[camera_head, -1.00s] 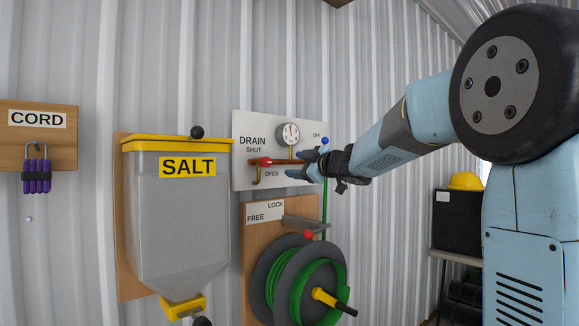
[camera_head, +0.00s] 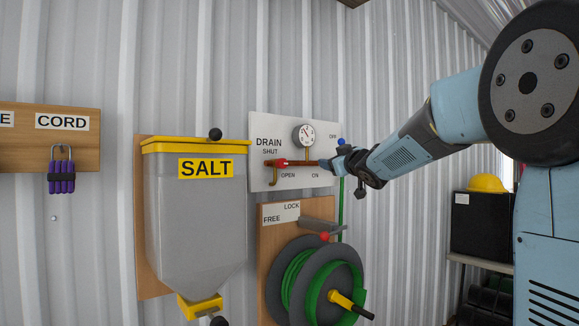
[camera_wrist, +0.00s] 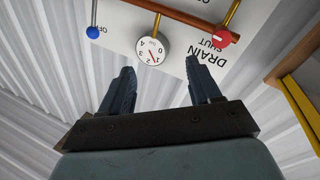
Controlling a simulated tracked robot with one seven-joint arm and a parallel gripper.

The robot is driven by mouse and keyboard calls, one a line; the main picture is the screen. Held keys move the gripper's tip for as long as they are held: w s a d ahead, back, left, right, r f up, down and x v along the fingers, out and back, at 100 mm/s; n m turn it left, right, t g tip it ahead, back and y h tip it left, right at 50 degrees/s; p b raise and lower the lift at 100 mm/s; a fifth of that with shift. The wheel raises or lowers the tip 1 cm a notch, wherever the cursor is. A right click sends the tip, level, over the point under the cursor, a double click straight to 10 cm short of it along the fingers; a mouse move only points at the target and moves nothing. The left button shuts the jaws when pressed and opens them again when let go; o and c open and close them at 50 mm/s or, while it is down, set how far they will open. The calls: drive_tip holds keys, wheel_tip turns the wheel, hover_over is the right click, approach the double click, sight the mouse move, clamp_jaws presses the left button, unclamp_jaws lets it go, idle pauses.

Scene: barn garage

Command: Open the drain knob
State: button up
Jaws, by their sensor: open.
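The red drain knob (camera_head: 281,163) sits on a copper pipe on the white drain panel (camera_head: 262,182), just below the word SHUT and above OPEN. It also shows in the wrist view (camera_wrist: 222,37), at upper right, beside SHUT. My gripper (camera_head: 332,164) is to the right of the knob, in front of the panel's right part, apart from the knob. In the wrist view my gripper (camera_wrist: 160,67) has its two fingers spread with nothing between them. The gauge (camera_wrist: 151,50) lies just beyond them. The fingers hide part of the pipe in the head view.
A blue knob (camera_head: 341,141) is at the panel's right edge, near my wrist. The salt bin (camera_head: 195,220) hangs left of the panel. A green hose reel (camera_head: 300,275) and its lock lever (camera_head: 318,226) are below. A yellow hard hat (camera_head: 487,183) sits at right.

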drive_tip(key=d+f+m+h, duration=0.3)
drive_tip(key=d+m+h, duration=0.3)
drive_tip(key=m, duration=0.5)
drive_tip(key=m+g+y, duration=0.3)
drive_tip(key=m+y, duration=0.7)
drive_tip(key=m, duration=0.8)
approach(284, 164)
drive_tip(key=x, duration=0.8)
drive_tip(key=shift+w, duration=0.15)
